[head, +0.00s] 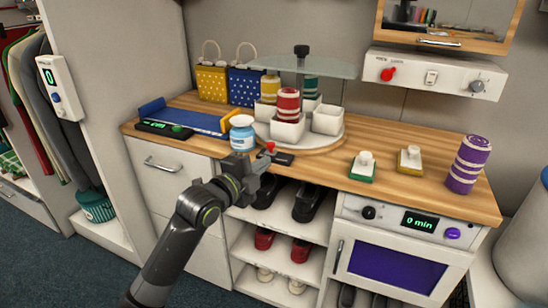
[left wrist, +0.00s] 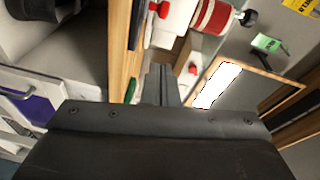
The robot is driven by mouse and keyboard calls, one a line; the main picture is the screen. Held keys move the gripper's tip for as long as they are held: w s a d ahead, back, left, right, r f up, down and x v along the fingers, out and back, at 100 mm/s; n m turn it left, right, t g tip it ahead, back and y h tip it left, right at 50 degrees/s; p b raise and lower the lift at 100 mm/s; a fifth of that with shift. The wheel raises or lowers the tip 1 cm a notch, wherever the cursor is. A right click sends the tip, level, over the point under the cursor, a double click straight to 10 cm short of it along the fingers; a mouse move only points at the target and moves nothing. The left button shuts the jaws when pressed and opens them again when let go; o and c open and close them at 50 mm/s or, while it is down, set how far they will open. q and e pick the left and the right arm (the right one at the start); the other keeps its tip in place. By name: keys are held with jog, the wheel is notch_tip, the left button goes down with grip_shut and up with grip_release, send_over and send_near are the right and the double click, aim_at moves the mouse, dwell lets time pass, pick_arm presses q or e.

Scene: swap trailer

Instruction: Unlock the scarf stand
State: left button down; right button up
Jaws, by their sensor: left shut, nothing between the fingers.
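The scarf stand (head: 322,139) is a round white turntable with white cups under a glass disc with a black knob on top. Rolled scarves stand in it, a red striped one (head: 288,104) in front, with yellow and teal ones behind. A small red lever (head: 270,147) on a dark plate (head: 279,158) sits at the stand's front edge; a red piece (left wrist: 162,9) at the top of the left wrist view looks like it. My left gripper (head: 264,164) is shut and empty, at the counter's front edge just below the lever. I cannot tell whether they touch. My right gripper is not in view.
Green (head: 362,168) and yellow (head: 409,160) handled blocks and a purple roll (head: 468,165) stand to the right. Open shoe shelves (head: 282,231) lie below. The counter between stand and green block is clear.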

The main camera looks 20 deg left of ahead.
pick_arm(q)
jog(key=shift+d+v, duration=0.15)
jog(key=shift+v, duration=0.75)
jog(key=shift+d+v, duration=0.15)
jog(key=shift+v, duration=0.75)
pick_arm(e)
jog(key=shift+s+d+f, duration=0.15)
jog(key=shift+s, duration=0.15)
pick_arm(q)
jog(key=shift+r, duration=0.2)
